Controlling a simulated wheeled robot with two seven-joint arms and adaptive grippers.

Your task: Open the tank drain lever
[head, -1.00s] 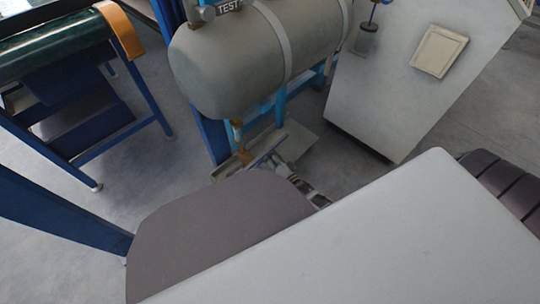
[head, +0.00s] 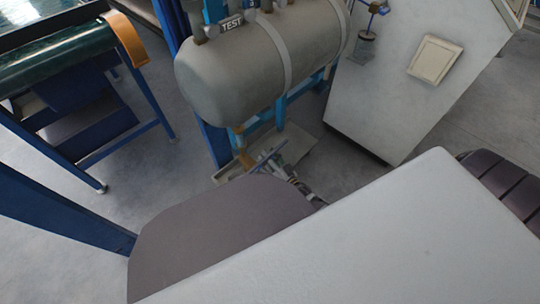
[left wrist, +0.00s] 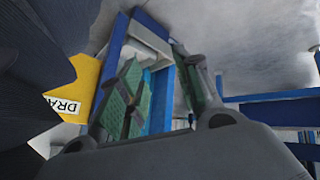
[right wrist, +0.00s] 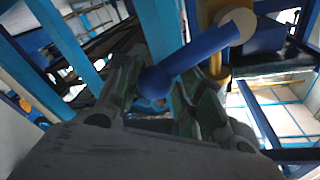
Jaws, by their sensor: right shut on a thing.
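The grey tank (head: 255,62) with a TEST label stands upper middle in the head view. Its brass drain pipe (head: 238,140) hangs under the near end. In the right wrist view, the blue drain lever (right wrist: 205,55) extends from the yellow valve body (right wrist: 216,68) down to a round end between my fingers. My right gripper (right wrist: 158,88) is shut on that end. In the head view my right gripper (head: 268,157) is beside the pipe and hides the lever. My left gripper (left wrist: 160,85) is open and empty. A yellow sign reading "DRA" (left wrist: 75,95) is left of it, partly hidden.
A tray (head: 300,148) lies on the floor under the tank. A white cabinet (head: 395,95) stands to the right. A blue-framed roller table (head: 75,75) stands to the left. Bare floor (head: 160,160) lies between that table and the tank.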

